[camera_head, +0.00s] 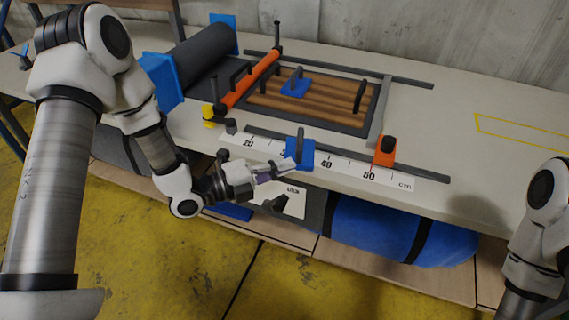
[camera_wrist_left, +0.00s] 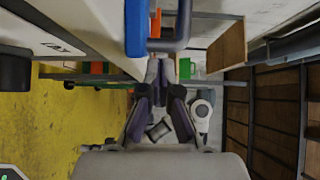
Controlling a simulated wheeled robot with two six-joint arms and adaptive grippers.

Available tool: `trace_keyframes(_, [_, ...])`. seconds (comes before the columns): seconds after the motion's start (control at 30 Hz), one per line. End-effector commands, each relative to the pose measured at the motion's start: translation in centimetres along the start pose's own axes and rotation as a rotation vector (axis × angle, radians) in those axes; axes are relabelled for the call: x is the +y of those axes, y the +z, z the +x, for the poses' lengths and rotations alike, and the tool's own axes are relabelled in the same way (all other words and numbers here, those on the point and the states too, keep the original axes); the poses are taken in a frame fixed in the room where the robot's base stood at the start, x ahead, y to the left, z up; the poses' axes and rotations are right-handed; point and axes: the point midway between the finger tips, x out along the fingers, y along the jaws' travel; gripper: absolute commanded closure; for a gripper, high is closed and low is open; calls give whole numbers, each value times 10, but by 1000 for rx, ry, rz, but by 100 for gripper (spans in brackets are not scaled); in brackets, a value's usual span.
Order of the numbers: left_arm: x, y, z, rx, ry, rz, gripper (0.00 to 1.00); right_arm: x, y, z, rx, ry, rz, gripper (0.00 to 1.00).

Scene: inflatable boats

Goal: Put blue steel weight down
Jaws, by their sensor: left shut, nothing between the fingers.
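A blue steel weight (camera_head: 300,156) with an upright dark handle stands at the front of the table, on the white centimetre scale (camera_head: 340,167). My left gripper (camera_head: 290,165) is shut and empty, with its tips just at the left side of this weight; I cannot tell whether they touch. In the left wrist view the blue weight (camera_wrist_left: 136,28) and its dark handle show beyond the shut fingers (camera_wrist_left: 157,72). A second blue weight (camera_head: 294,89) rests on the brown slatted panel (camera_head: 330,95). My right gripper is outside the view.
An orange bar (camera_head: 250,78) lies along the panel's left side, and an orange block (camera_head: 384,152) stands on the scale to the right. A dark roll (camera_head: 205,52) with blue ends lies behind. A blue roll (camera_head: 390,232) is below the table. The table's right part is clear.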

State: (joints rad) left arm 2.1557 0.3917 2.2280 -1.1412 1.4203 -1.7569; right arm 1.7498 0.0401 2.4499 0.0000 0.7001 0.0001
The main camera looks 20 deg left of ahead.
Motion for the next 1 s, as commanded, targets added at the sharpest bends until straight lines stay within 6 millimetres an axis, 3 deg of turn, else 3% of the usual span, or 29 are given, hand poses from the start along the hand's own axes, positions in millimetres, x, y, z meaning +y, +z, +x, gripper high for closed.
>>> trace_keyframes(0.47, [1,9,9,1,1,-1,100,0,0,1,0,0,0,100])
trace_keyframes(0.73, [2,34,34,1,0,2,100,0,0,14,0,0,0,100])
trace_keyframes(1.0, [0,36,35,0,1,-2,100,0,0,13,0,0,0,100])
